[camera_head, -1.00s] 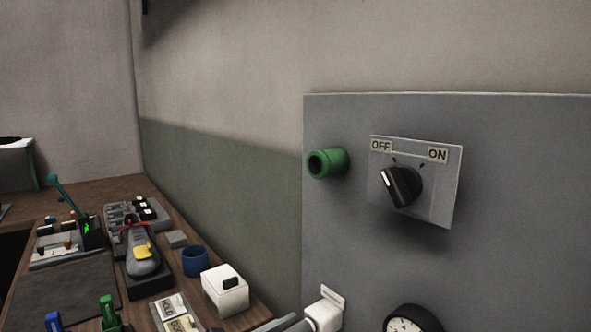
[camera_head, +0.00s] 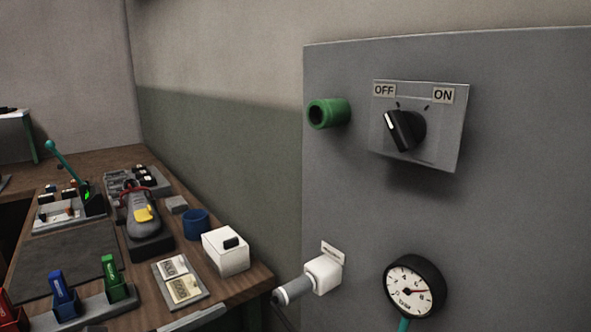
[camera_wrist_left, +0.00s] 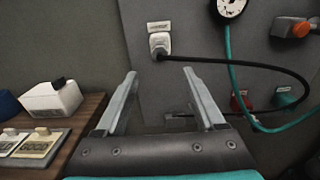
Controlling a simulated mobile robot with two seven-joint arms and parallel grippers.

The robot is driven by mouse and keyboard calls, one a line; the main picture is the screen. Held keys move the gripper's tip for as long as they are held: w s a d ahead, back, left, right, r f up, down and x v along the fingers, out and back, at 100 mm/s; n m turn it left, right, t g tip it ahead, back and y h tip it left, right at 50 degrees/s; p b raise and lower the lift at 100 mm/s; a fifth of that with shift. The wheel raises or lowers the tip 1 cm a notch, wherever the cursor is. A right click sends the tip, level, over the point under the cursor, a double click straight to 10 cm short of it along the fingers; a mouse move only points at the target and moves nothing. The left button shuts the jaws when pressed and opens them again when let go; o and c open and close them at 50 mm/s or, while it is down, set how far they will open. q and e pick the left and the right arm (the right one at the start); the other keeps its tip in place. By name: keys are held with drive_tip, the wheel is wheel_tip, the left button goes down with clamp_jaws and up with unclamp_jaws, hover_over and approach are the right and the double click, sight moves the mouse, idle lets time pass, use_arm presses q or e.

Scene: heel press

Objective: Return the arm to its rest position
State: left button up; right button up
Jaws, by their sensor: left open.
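My left gripper (camera_wrist_left: 160,76) shows in the left wrist view with its two grey fingers spread apart and nothing between them. Beyond its fingertips is the grey wall panel with a white socket (camera_wrist_left: 159,42) and a black cable. In the head view I cannot clearly make out the left gripper. A grey bar (camera_head: 195,318) at the bottom edge may be part of it, but I cannot tell. My right gripper is not in view.
The grey panel (camera_head: 500,220) carries a rotary switch (camera_head: 404,130) turned toward OFF, a green tube (camera_head: 328,113), a gauge (camera_head: 413,286) and a plugged-in socket (camera_head: 323,273). The bench on the left holds a white box (camera_head: 225,251), a blue cup (camera_head: 196,224) and several tools.

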use_arm(q)
drive_tip(key=w+a+f+n+t+y, duration=0.2)
drive_tip(key=w+a+f+n+y, duration=0.15)
drive_tip(key=a+f+n, duration=0.4)
drive_tip(key=w+a+f+n+t+y, duration=0.2)
drive_tip(key=a+f+n+t+y, duration=0.15)
drive_tip(key=f+n, duration=0.7)
drive_tip(key=s+a+f+n+g+y, duration=0.2)
drive_tip(key=s+a+f+n+y, duration=0.1)
drive_tip(key=f+n, duration=0.4)
drive_tip(key=s+a+f+n+g+y, duration=0.2)
drive_tip(key=s+f+n+y, duration=0.15)
drive_tip(key=f, duration=0.55)
drive_tip(key=s+f+n+g+y, duration=0.1)
drive_tip(key=s+f+n+g, duration=0.3)
drive_tip(key=s+f+n, duration=0.75)
drive_tip(key=s+d+f+n+g, duration=0.2)
drive_tip(key=s+f, duration=0.4)
drive_tip(key=s, duration=0.4)
drive_tip(key=s+d+f+n+g, duration=0.2)
drive_tip(key=s+f, duration=0.4)
drive_tip(key=s, duration=0.4)
drive_tip(key=d+g, duration=0.1)
drive_tip(key=g, duration=0.1)
drive_tip(key=shift+s+d+g, duration=0.3)
drive_tip(key=shift+s+g, duration=0.05)
drive_tip(key=shift+f, duration=0.1)
drive_tip(key=shift+c, duration=0.3)
